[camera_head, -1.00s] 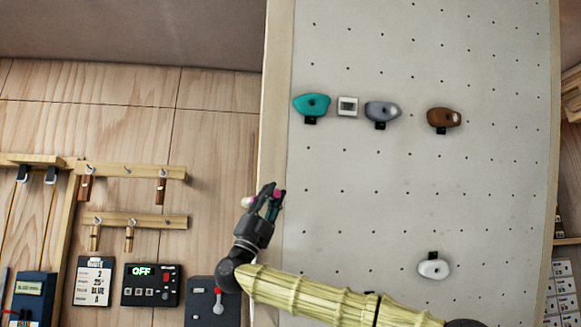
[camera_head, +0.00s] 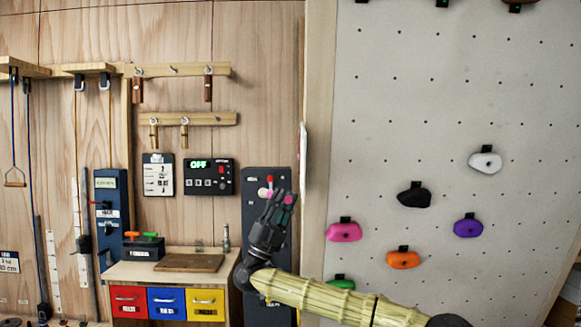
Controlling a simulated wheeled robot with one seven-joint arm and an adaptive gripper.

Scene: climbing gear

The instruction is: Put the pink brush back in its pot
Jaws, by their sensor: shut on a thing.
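My gripper (camera_head: 277,197) is raised in front of the dark wall panel, left of the climbing wall. It is shut on the pink brush (camera_head: 265,193). Only small pink and pale parts of the brush show at the fingertips, and the fingers hide the rest. I cannot make out the brush's pot in this view.
A low bench (camera_head: 220,263) with red, blue and yellow drawers stands left of my gripper. The climbing wall (camera_head: 440,130) with coloured holds is on the right.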

